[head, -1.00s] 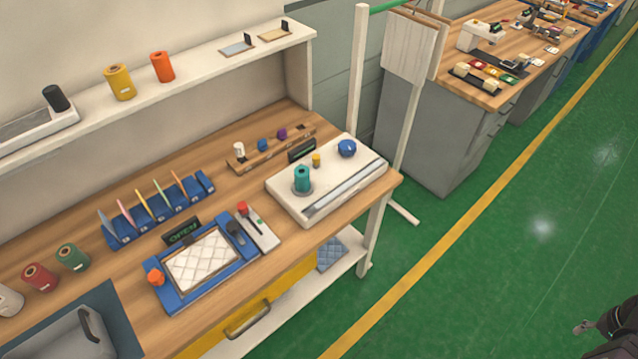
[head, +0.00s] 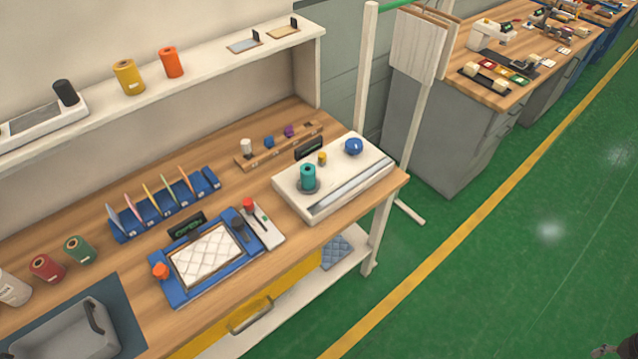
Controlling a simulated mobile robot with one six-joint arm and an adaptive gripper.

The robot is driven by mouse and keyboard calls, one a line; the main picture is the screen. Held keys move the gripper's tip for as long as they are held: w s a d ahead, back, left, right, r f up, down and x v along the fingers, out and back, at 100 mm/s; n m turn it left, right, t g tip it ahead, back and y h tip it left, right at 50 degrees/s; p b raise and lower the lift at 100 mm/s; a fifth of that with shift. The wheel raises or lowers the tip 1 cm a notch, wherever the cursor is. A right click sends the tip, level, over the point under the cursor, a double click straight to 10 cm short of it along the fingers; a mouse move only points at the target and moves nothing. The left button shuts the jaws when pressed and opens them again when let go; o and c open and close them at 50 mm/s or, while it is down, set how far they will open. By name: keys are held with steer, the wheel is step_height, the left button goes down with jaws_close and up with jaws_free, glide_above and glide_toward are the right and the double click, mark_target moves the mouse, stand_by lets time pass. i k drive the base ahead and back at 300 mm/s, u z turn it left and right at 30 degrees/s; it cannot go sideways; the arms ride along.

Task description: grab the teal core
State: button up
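The teal core (head: 308,177) is a small upright cylinder in the head view. It stands on a dark round base on the white machine (head: 295,204), at the right end of the wooden workbench. A small yellow piece (head: 322,158) and a blue round knob (head: 353,146) sit behind it on the same machine. Only a dark bit of what may be my arm shows at the bottom right corner. My gripper's fingers are not visible, and nothing touches the core.
A blue tray (head: 180,296) with a white quilted pad lies left of the machine. A wooden rack (head: 250,162) with small pieces stands behind. A white post (head: 364,70) rises behind the bench's right end. The green floor (head: 500,260) at right is clear.

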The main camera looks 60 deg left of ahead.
mark_target(308, 170)
steer(key=k, duration=1.55)
steer(key=u, duration=1.95)
steer(key=i, duration=0.95)
steer(key=z, duration=0.2)
